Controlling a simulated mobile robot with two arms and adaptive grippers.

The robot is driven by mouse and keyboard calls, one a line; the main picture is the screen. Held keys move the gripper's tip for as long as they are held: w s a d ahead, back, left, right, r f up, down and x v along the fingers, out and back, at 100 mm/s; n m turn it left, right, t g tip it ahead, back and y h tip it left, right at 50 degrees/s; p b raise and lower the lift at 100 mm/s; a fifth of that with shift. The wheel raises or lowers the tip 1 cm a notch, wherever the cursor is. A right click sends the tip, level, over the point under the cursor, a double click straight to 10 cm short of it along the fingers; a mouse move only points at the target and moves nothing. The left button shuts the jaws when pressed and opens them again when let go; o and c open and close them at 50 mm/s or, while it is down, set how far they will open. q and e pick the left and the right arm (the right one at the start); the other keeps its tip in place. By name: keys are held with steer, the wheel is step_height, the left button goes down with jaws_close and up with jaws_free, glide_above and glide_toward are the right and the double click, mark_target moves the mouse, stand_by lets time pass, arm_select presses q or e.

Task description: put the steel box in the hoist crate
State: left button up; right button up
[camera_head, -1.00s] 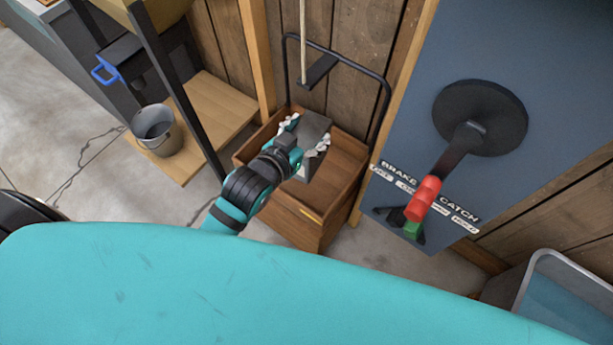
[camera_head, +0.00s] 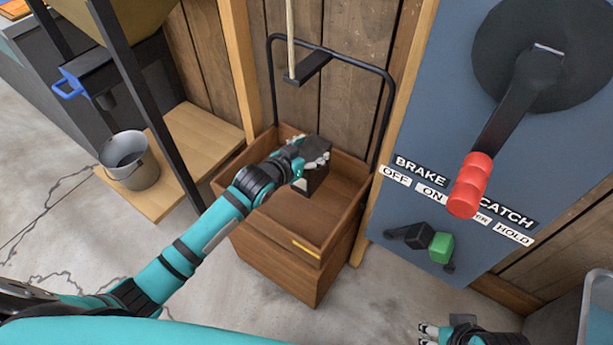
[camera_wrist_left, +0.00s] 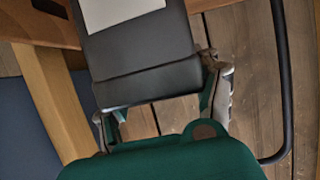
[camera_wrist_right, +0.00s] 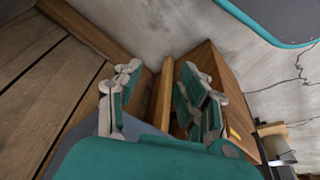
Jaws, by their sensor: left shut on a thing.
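The steel box (camera_head: 315,182) is dark grey and sits within the outline of the wooden hoist crate (camera_head: 285,262), near its back wall. I cannot tell whether it touches the crate floor. My left gripper (camera_head: 308,160) is shut on the box. In the left wrist view the box (camera_wrist_left: 140,60) lies between the fingers (camera_wrist_left: 165,100), with a pale label on its face. My right gripper (camera_head: 455,332) is at the bottom edge, apart from the crate. In the right wrist view its fingers (camera_wrist_right: 160,100) are spread and empty.
A black hoop frame (camera_head: 388,95) rises around the crate, with a rope (camera_head: 290,35) above. A blue-grey panel (camera_head: 440,110) with a red-handled lever (camera_head: 468,185) and a green-knobbed lever (camera_head: 440,247) stands right. A metal bucket (camera_head: 130,160) stands left on a wooden platform (camera_head: 190,130).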

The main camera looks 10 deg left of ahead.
arm_select(q)
steer(key=shift+w+f, duration=0.1)
steer(key=shift+f, duration=0.75)
step_height(320, 180, down, 3)
steer(key=shift+f+b, duration=0.1)
steer(key=shift+b, duration=0.65)
steer(key=shift+f, duration=0.15)
arm_select(e)
steer(key=w+a+t, duration=0.1)
steer(key=w+t, duration=0.2)
steer(key=w, duration=0.3)
steer(key=shift+a+r+y, duration=0.4)
arm_select(q)
steer(key=o, duration=1.8)
steer(key=shift+f, duration=0.15)
